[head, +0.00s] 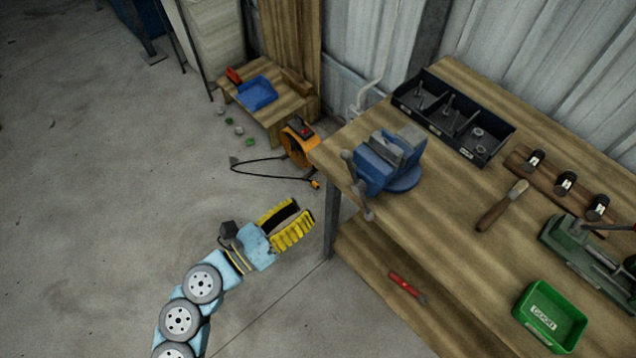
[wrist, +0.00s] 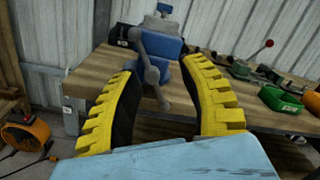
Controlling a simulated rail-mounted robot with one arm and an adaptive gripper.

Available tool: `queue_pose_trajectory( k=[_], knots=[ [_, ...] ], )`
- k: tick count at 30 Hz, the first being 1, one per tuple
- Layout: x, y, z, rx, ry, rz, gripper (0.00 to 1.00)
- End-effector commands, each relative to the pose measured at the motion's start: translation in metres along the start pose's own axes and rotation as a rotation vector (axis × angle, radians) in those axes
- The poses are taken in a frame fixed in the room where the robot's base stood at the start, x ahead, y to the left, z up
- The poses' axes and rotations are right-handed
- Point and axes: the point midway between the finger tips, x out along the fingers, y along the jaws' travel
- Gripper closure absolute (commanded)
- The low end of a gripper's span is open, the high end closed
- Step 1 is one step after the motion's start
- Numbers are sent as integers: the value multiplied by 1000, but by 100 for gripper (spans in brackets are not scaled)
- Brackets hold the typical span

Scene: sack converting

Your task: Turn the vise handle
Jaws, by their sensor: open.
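The blue vise (head: 378,172) is mounted at the near left corner of the wooden workbench. Its grey bar handle (head: 358,186) hangs steeply tilted on the vise's front, with a knob at each end. In the wrist view the handle (wrist: 152,76) appears between my two fingers, with the vise (wrist: 164,46) behind it. My gripper (head: 304,213), with yellow ribbed fingers, is open and empty. It is off the bench edge, to the lower left of the handle and apart from it.
The workbench (head: 440,215) carries a dark divided bin (head: 454,116), a wooden-handled tool (head: 502,206) and a green box (head: 550,316). A red tool (head: 407,288) lies on the lower shelf. An orange reel (head: 299,142) with a cable stands on the floor behind my gripper. Floor at left is clear.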

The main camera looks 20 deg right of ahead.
Motion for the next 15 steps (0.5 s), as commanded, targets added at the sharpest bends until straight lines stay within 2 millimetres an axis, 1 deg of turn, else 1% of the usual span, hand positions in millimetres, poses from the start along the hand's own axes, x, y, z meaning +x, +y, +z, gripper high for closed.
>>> queue_pose_trajectory(
  k=[1, 15],
  knots=[
    [3, -9, 9, -25, -12, -17, 58],
    [16, -66, 54, -283, -129, -194, 58]
  ],
)
